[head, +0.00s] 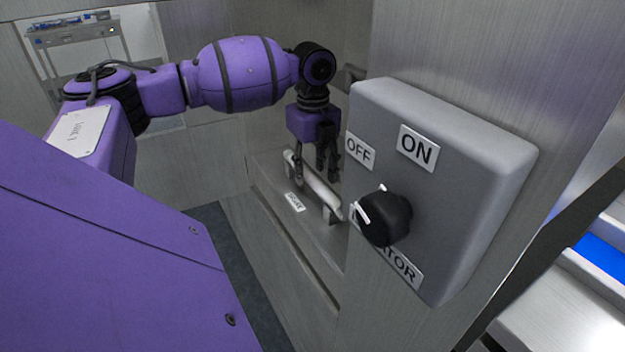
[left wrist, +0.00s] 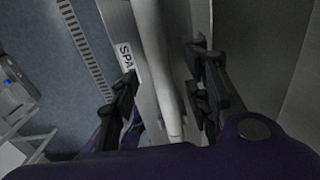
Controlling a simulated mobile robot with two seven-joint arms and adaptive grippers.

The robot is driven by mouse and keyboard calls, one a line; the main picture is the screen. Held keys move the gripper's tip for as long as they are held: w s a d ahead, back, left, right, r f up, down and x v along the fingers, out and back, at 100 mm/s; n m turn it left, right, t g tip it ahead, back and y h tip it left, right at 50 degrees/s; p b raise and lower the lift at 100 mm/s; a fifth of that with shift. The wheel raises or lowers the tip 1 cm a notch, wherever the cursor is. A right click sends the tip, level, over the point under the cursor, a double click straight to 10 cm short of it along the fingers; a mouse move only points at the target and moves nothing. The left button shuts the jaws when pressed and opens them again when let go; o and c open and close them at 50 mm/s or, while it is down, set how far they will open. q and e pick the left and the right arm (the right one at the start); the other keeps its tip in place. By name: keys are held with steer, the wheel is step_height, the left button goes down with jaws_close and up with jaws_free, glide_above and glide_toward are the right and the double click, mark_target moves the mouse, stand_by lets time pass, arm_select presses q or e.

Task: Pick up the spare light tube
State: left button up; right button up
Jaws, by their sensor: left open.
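The spare light tube (head: 317,187) is a pale white rod lying along a grey ledge in the recess behind the switch box. A small label (head: 294,202) is on the ledge beside it. My left gripper (head: 318,172) points down over the tube, its fingers on either side of it. In the left wrist view the tube (left wrist: 162,70) runs between the open fingers (left wrist: 165,95), with a gap on each side. The label there reads "SPA" (left wrist: 127,58), partly hidden by a finger. The tube's far end is out of that view. My right gripper is not in view.
A grey switch box (head: 450,170) marked ON and OFF, with a black knob (head: 384,217), stands close on the right and hides part of the ledge. Metal walls enclose the recess. A cart (head: 75,45) stands at the far left.

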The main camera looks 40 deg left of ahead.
arm_select(q)
steer(key=shift+w+f, duration=0.1)
steer(key=shift+f, duration=0.7)
jaws_close()
steer(key=shift+r, duration=0.2)
